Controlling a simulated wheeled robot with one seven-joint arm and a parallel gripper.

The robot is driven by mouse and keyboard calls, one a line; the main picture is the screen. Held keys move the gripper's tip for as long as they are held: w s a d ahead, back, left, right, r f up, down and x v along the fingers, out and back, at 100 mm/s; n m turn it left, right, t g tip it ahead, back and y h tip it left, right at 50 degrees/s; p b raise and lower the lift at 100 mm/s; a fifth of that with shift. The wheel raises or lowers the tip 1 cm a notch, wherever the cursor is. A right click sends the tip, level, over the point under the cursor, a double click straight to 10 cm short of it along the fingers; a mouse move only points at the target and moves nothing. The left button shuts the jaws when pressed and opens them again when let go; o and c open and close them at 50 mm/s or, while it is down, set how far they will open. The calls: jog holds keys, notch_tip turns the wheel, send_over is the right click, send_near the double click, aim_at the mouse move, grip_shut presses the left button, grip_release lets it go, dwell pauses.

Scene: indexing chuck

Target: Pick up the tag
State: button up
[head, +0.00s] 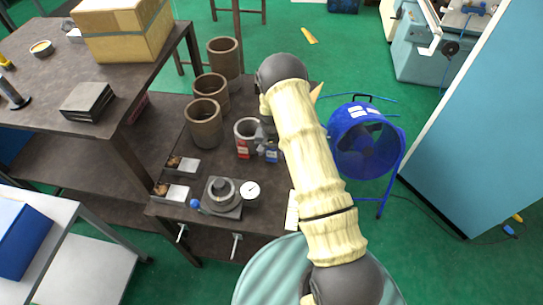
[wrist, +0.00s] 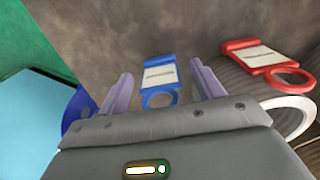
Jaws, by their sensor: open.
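A blue tag (wrist: 160,76) with a white label and a blue ring is in the middle of the wrist view. A red tag (wrist: 262,58) with a white label and a red ring is to its right. In the head view the red tag (head: 243,149) is at the front of a grey cylinder, and the blue tag (head: 272,156) is just right of it. My gripper (wrist: 162,70) is open, with one finger on each side of the blue tag in the wrist view. I cannot tell whether they touch it. My arm hides part of this area in the head view.
The grey cylinder (head: 247,127) and several brown cylinders (head: 204,125) stand on the dark table. A round chuck (head: 222,192) with a dial gauge (head: 251,191) is at the front. A blue fan (head: 366,145) stands right of the table.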

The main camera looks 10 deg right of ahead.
jog(key=c, duration=1)
jog(key=shift+r, duration=0.1)
jog(key=shift+c, duration=0.2)
notch_tip(320, 180, up, 10)
jog(key=b, duration=0.2)
jog(key=shift+b, duration=0.4)
